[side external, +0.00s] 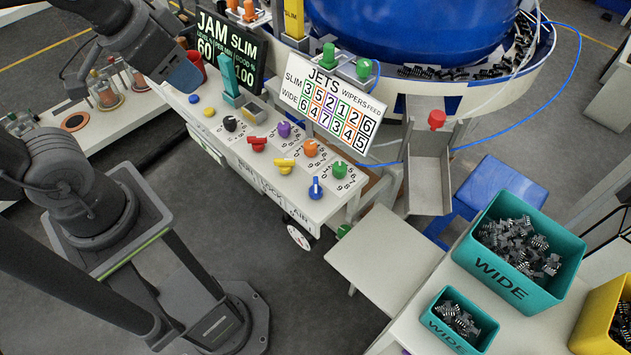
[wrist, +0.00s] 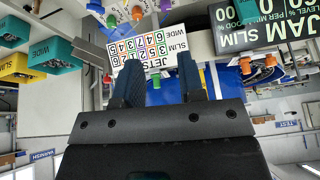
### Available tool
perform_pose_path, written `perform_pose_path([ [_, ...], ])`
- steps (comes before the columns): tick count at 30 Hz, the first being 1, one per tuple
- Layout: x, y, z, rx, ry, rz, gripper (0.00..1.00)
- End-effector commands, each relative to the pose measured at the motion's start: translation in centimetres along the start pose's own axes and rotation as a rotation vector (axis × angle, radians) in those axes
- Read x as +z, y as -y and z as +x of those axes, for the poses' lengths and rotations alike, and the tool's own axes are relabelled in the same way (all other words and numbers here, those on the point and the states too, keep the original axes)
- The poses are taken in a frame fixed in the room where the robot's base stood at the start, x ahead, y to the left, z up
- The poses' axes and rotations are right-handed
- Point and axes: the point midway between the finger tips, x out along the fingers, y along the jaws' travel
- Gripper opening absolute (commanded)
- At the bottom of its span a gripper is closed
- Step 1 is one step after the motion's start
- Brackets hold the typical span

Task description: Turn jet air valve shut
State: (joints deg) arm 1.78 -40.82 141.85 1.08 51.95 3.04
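The front panel carries the words RUN, LOCK and AIR along its front edge. A blue knob (side external: 315,188) stands nearest the AIR label in the side view, with its pointer roughly upright in the picture. A yellow handle (side external: 285,166) and a red handle (side external: 257,144) sit to its upper left, lying crosswise. My gripper (side external: 184,76) is high at the upper left in the side view, well away from these controls. In the wrist view my gripper (wrist: 158,88) shows two dark blue fingers apart, with nothing held between them.
Black, purple, orange and green dials (side external: 340,169) stand behind the handles. The JETS board (side external: 330,108), the JAM SLIM display (side external: 230,50) and a teal lever (side external: 231,87) rise behind. Teal WIDE bins (side external: 500,275) stand at the right. The space above the panel's front is clear.

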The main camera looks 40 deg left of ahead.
Motion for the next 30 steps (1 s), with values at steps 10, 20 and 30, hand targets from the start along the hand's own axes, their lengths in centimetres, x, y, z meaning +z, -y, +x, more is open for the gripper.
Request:
perform_pose_path([
  [10, -4.2, -7.5, 4.2, 0.052, 0.216, 1.096, 0.36],
  [20, -4.3, -17.6, 9.5, 0.103, 0.37, 2.101, 0.36],
  [30, -3.5, -19.4, 12.0, 0.112, 0.407, 2.31, 0.36],
])
